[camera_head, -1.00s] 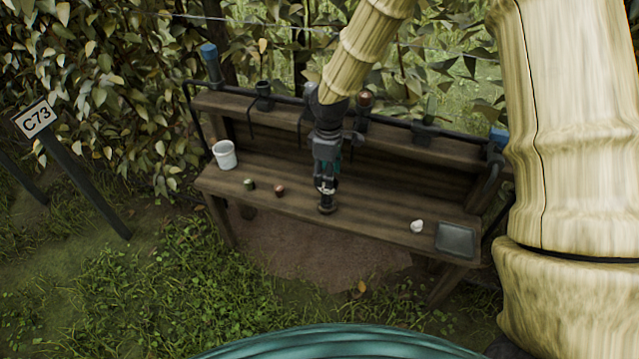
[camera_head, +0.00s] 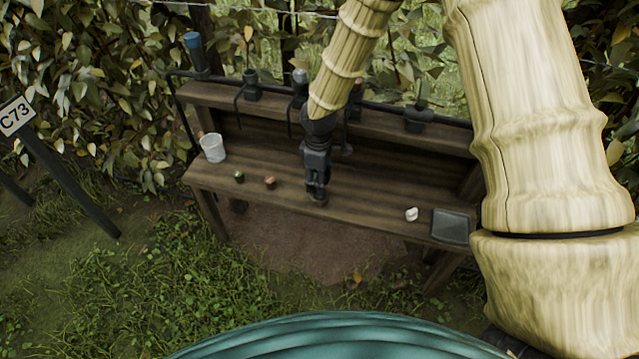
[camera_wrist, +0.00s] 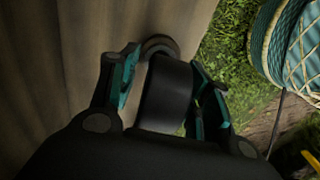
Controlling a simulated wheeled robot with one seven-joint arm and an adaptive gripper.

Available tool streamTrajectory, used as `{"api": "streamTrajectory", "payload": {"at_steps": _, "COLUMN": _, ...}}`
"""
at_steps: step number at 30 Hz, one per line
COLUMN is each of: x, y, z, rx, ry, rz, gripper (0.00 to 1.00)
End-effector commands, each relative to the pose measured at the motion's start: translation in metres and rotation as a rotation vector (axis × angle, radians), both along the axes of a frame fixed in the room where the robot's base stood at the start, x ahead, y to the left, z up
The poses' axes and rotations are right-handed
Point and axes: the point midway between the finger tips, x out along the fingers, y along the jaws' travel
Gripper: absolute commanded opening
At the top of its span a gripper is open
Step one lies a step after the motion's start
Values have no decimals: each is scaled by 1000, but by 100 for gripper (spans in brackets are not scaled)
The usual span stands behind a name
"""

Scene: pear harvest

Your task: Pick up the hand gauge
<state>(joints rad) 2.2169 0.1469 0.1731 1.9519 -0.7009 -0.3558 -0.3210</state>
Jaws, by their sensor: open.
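A dark upright piece with a rounded end, which I take for the hand gauge (camera_head: 320,200), stands near the front edge of the wooden bench. My gripper (camera_head: 316,184) points down over it and hides most of it. In the wrist view my gripper (camera_wrist: 166,72) has its teal-padded fingers apart, one on each side of the dark gauge (camera_wrist: 168,90). The gauge's round end shows beyond the fingertips. The left finger lies close to it; I cannot tell whether it touches.
The bench (camera_head: 370,218) also bears a white bucket (camera_head: 212,148), a small green item (camera_head: 239,176), a reddish item (camera_head: 270,183), a white lump (camera_head: 411,214) and a grey tray (camera_head: 451,227). Tools stand along the back rail. A C73 sign (camera_head: 15,116) is at left.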

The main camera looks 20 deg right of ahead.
Motion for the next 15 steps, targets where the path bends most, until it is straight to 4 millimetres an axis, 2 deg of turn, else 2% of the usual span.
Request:
{"api": "streamTrajectory", "payload": {"at_steps": 1, "x": -1, "y": -1, "z": -10, "rx": 0, "ry": 1, "rz": -1, "gripper": 48}}
{"api": "streamTrajectory", "payload": {"at_steps": 4, "x": -1, "y": -1, "z": -20, "rx": -1, "ry": 1, "rz": -2, "gripper": 48}}
{"api": "streamTrajectory", "payload": {"at_steps": 12, "x": 0, "y": -1, "z": -24, "rx": 0, "ry": 0, "rz": -2, "gripper": 48}}
{"api": "streamTrajectory", "payload": {"at_steps": 13, "x": 0, "y": -1, "z": -24, "rx": 0, "ry": 0, "rz": -2, "gripper": 46}}
{"api": "streamTrajectory", "payload": {"at_steps": 15, "x": 0, "y": -1, "z": -24, "rx": 0, "ry": 0, "rz": -2, "gripper": 33}}
